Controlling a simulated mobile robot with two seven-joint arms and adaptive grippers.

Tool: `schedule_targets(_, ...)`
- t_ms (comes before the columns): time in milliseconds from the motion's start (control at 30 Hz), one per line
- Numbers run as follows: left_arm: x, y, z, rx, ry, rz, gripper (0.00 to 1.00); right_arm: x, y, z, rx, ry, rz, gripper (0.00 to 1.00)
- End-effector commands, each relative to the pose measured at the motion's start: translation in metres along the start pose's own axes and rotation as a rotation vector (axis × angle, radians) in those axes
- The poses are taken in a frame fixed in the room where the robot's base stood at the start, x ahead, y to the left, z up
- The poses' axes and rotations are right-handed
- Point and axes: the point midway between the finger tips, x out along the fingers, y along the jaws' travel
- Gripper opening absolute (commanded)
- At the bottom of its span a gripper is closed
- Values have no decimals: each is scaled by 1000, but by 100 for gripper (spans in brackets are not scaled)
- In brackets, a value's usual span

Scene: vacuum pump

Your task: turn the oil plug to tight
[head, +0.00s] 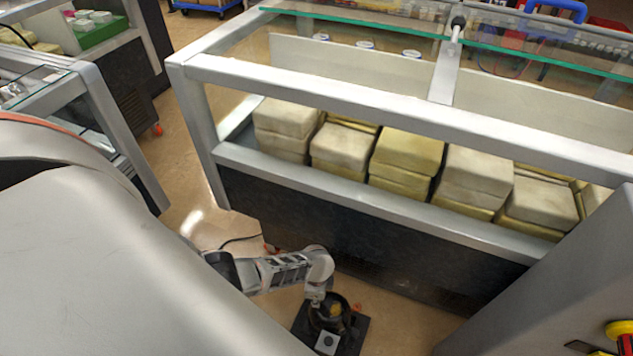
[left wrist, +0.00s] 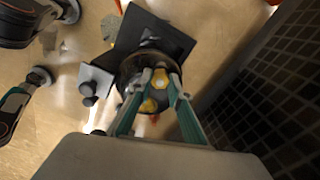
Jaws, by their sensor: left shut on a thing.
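The vacuum pump (head: 354,331) is a dark, round-bodied unit on a black base on the floor, low in the head view. It also shows in the left wrist view (left wrist: 172,42). A yellow hexagonal oil plug (left wrist: 160,80) with a pale centre sits on the pump's top. My left gripper (left wrist: 160,77) reaches down over the pump, its two fingertips closed on either side of the plug. In the head view, my left gripper (head: 317,293) is small and partly covers the pump. The plug's marking cannot be read. My right gripper is not in view.
A glass-topped display case (head: 300,92) with stacked pale blocks (head: 408,152) stands behind the pump. Its dark lower panel (head: 300,220) is close to the pump. Another case (head: 110,110) is at left. Tan floor (head: 395,310) lies clear beside the pump.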

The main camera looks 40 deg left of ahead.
Motion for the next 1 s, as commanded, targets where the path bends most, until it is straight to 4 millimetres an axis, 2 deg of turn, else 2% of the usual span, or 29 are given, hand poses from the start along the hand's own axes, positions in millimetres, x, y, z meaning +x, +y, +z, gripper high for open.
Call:
schedule_targets(567, 2, 3, 1, 36, -2, 5, 0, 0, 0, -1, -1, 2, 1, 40)
schedule_targets(600, 2, 3, 1, 36, -2, 5, 24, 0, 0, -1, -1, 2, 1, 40)
schedule_targets(667, 2, 3, 1, 36, -2, 4, 35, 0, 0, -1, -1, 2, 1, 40)
schedule_targets(1000, 0, 1, 0, 34, 0, 1, 35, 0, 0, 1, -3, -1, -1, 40)
